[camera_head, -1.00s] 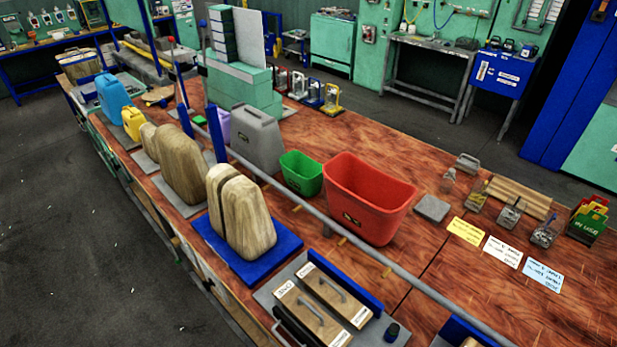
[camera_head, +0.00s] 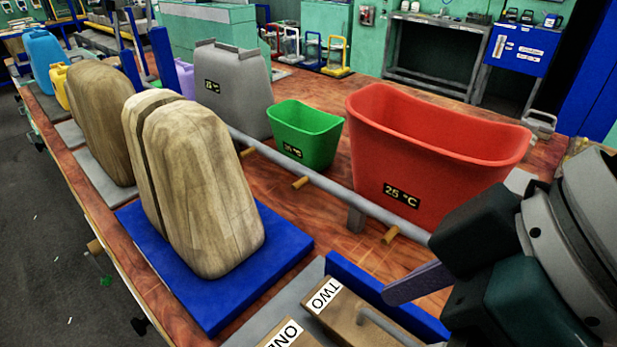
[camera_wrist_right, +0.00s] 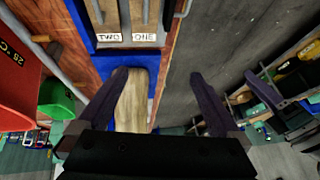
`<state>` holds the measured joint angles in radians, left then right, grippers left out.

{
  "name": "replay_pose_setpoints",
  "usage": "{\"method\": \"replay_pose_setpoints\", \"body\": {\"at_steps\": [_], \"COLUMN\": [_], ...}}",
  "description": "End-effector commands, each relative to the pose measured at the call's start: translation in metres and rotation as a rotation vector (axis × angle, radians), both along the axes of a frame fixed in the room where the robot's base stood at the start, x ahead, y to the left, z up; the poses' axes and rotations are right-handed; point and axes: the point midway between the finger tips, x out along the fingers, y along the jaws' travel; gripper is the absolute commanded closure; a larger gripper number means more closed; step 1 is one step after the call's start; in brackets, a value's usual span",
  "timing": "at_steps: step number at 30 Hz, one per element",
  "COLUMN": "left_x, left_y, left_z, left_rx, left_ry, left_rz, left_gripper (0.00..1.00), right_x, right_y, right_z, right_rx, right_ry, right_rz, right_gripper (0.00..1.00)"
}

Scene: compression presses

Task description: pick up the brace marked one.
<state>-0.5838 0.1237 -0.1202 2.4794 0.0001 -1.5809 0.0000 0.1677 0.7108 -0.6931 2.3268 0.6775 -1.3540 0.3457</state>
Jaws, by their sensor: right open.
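The brace marked ONE (camera_head: 283,337) is a wooden block with a white label, mostly cut off at the bottom edge of the head view. The brace marked TWO (camera_head: 352,309) lies beside it and has a grey handle. In the right wrist view, brace ONE (camera_wrist_right: 145,14) and brace TWO (camera_wrist_right: 109,16) are at the top, cut off by the frame edge. My right gripper (camera_wrist_right: 158,75) is open and empty, apart from both braces. In the head view it comes in from the right, near brace TWO, with one finger showing. My left gripper is not in view.
A split wooden mould (camera_head: 190,190) stands on a blue plate (camera_head: 285,243) left of the braces. A grey rail (camera_head: 330,186) runs past a green bin (camera_head: 310,135) and a red bin (camera_head: 425,150). A low blue wall (camera_head: 350,278) stands behind brace TWO.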

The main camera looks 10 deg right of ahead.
Motion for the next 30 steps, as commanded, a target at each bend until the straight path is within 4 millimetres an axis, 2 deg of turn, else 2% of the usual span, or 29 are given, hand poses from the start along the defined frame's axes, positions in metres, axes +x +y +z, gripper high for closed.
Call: {"method": "replay_pose_setpoints", "body": {"at_steps": [1,3,6,9,14,21,26,30], "left_x": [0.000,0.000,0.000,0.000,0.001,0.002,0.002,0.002], "left_y": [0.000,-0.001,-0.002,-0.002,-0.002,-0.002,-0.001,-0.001], "left_z": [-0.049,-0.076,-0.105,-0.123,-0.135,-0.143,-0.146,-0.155], "left_rx": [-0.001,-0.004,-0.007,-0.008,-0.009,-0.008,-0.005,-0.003], "left_ry": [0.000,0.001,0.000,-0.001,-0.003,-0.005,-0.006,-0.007], "left_rz": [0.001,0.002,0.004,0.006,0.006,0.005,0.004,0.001], "left_gripper": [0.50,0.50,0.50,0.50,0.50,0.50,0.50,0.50], "right_x": [0.002,0.002,0.002,0.001,0.002,0.008,0.012,0.019], "right_y": [-0.005,-0.010,-0.017,-0.023,-0.025,-0.012,-0.007,0.002], "right_z": [-0.048,-0.076,-0.106,-0.124,-0.139,-0.169,-0.181,-0.201], "right_rx": [-0.012,-0.021,-0.032,-0.041,-0.044,-0.044,-0.045,-0.043], "right_ry": [0.008,0.032,0.062,0.084,0.105,0.108,0.107,0.105], "right_rz": [0.006,0.009,0.004,-0.003,-0.013,-0.013,-0.012,-0.013], "right_gripper": [0.00,0.00,0.00,0.00,0.00,0.00,0.00,0.00]}}
